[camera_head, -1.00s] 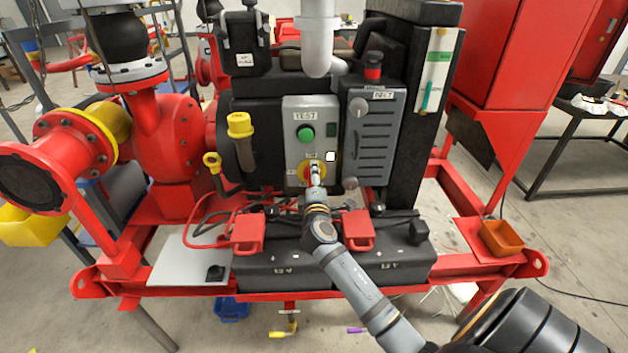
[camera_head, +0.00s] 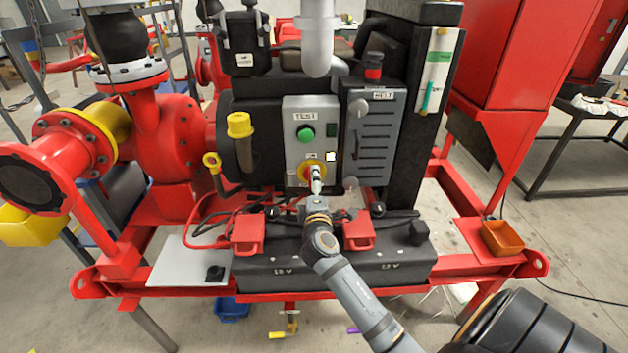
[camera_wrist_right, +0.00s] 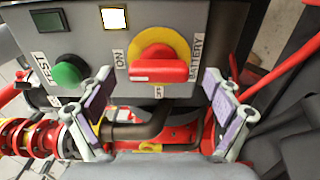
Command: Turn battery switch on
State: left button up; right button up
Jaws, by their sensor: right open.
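The battery switch (camera_wrist_right: 160,68) is a red handle on a yellow disc, set in a grey panel (camera_wrist_right: 190,15). In the right wrist view the handle lies level, its pale-marked end toward the ON label (camera_wrist_right: 119,60), with the BATTERY label (camera_wrist_right: 195,50) on the other side. A small label below the disc is hard to read. My right gripper (camera_wrist_right: 158,108) is open, its fingers apart on either side below the switch, with nothing between them. In the head view my right gripper (camera_head: 316,190) partly covers the yellow disc (camera_head: 308,172). My left gripper is out of view.
A green TEST button (camera_head: 306,134) and a lit white square (camera_head: 331,157) share the panel. A vented grey box (camera_head: 375,135) is close on the right, a yellow-capped pipe (camera_head: 240,126) on the left.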

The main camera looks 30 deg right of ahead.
jog(key=v, duration=0.9)
jog(key=shift+s, duration=0.1)
